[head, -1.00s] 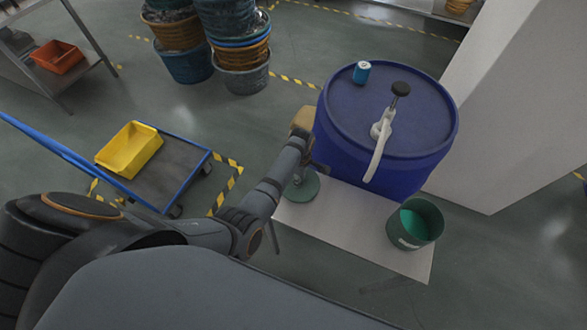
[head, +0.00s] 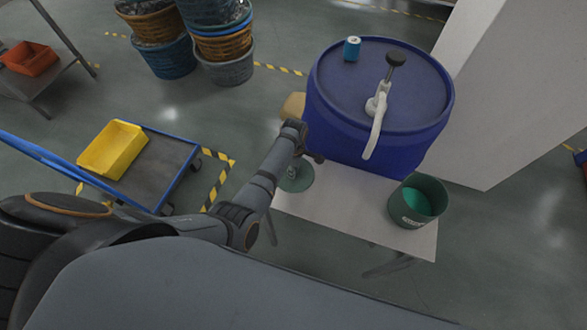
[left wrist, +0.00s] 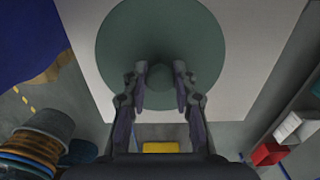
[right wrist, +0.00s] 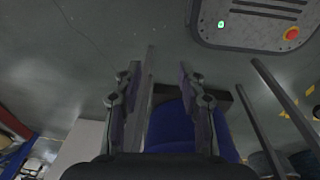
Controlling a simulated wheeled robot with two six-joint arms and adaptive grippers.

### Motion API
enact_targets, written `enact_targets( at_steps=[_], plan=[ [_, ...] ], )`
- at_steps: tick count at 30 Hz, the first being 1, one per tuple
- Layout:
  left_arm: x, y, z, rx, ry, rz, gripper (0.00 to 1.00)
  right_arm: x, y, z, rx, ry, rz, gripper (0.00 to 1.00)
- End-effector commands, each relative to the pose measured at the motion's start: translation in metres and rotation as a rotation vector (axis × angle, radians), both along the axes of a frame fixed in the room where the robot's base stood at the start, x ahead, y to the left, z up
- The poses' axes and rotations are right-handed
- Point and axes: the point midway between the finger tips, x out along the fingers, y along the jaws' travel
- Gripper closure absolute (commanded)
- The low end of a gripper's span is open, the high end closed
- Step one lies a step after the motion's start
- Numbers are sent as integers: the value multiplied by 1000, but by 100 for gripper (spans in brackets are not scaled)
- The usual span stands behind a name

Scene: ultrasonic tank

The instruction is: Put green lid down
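The green lid (head: 296,178) is at the left end of the white table (head: 345,205), round and flat with a small knob. In the left wrist view the lid (left wrist: 120,40) fills the upper middle, with table top around it. I cannot tell whether the lid touches the table. The green bucket (head: 417,203) stands open at the table's right end, lighter green inside. My right gripper (right wrist: 160,85) is open and empty.
A large blue drum (head: 375,110) with a pump stands behind the table; a small blue can (head: 352,48) is on top. A yellow bin (head: 112,149) sits on a cart at left. Stacked baskets (head: 222,45) stand behind. The table between lid and bucket is clear.

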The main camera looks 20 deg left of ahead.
Motion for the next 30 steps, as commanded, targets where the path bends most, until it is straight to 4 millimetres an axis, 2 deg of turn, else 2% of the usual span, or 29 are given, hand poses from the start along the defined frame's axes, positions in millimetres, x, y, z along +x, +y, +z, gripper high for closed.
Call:
enact_targets(
  at_steps=[1,4,14,17,25,30],
  plan=[
    [0,0,1,0,-1,0,64,-6,-3,0,-3,9,1,60],
    [0,0,0,0,0,0,51,-14,-6,0,-7,21,2,60],
    [0,0,5,0,-1,0,51,-11,-6,2,-8,16,2,60],
    [0,0,19,0,0,0,51,-9,-6,17,-8,13,1,60],
    [1,0,77,0,-1,0,51,-7,-3,77,-3,9,1,60],
    [1,0,103,1,-4,0,51,-6,-2,76,-2,9,0,60]
  ],
)
